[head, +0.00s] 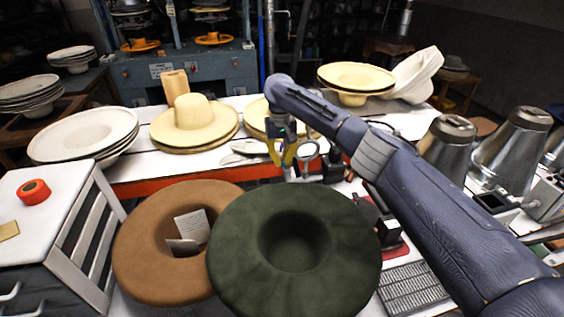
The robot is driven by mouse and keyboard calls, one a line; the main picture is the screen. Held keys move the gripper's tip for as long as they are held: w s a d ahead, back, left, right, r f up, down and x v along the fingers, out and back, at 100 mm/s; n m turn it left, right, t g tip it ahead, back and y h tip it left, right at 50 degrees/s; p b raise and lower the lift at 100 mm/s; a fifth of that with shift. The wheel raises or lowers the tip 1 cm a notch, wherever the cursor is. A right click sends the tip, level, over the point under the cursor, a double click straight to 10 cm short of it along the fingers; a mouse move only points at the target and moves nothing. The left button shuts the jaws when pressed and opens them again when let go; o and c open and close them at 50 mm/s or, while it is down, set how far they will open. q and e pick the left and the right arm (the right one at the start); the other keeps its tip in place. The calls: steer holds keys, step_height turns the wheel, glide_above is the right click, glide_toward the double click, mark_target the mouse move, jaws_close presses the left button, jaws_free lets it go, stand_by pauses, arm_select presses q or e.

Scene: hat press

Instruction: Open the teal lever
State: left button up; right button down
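My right arm reaches in from the right, and its gripper (282,158) points down over the back part of the work table, behind the dark green hat. Yellow finger-like parts show at its end, with small blue-green bits above them. They are too small and cluttered to tell how far apart the fingers are or whether they touch anything. I cannot clearly make out a teal lever; if it is near the gripper, it is not distinct from it. My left gripper is not in view.
A dark green hat (350,240) and a brown hat (140,255) fill the front. Straw hats (193,115) and white hat shapes (85,130) line the white table behind. A white drawer unit (60,195) with red tape (33,191) stands left. Metal cones (510,140) stand right.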

stand_by(0.4)
steer(key=c, duration=1.5)
jaws_free()
steer(key=r, duration=0.4)
steer(key=w+r, duration=0.1)
steer(key=r, duration=0.7)
steer(key=shift+w+a, duration=0.1)
steer(key=shift+w, duration=0.05)
steer(key=shift+o, duration=0.2)
